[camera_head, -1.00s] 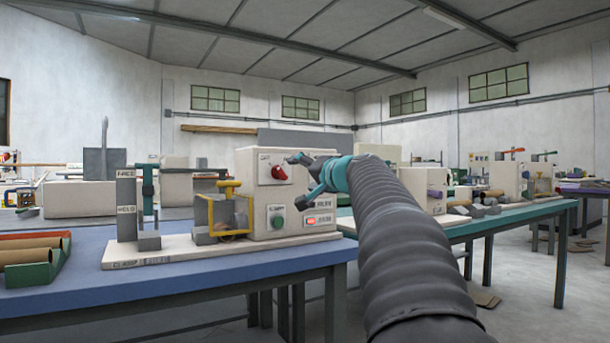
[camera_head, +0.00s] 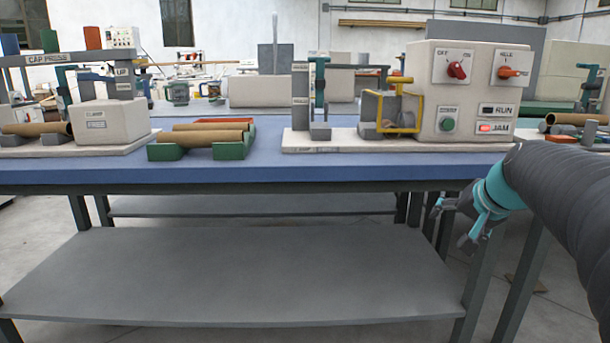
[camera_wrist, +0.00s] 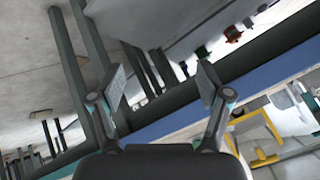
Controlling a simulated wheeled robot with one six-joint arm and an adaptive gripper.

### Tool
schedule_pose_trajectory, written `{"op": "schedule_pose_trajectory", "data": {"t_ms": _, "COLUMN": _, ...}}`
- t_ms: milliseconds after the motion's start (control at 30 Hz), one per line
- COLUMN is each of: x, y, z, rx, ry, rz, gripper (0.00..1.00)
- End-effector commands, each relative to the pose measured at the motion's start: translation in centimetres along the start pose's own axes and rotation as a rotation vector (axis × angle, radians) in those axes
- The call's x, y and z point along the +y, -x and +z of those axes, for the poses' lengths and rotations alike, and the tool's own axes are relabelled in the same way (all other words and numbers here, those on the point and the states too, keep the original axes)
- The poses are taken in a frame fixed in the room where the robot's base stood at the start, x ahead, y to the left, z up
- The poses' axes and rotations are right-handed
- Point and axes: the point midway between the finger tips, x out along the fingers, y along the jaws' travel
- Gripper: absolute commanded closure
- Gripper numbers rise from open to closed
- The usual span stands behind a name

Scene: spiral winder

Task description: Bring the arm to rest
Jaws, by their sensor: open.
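My gripper (camera_head: 456,222) is at the right of the head view, below the front edge of the blue-topped table (camera_head: 300,172) and in front of its right legs. My dark sleeved arm reaches in from the right edge. In the wrist view my gripper (camera_wrist: 161,92) has its two fingers spread wide with nothing between them. Table legs and the table's blue edge show tilted behind the fingers. I see no contact between the gripper and the table, but the gap is hard to judge.
A grey lower shelf (camera_head: 240,275) spans below. Floor shows at the lower right.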

Motion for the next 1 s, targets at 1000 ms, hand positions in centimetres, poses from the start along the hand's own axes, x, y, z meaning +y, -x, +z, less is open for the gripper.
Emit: {"op": "schedule_pose_trajectory", "data": {"t_ms": 1000, "x": 0.5, "y": 11.0, "z": 26.0, "rx": -0.213, "ry": 0.609, "rz": 0.129, "gripper": 0.23}}
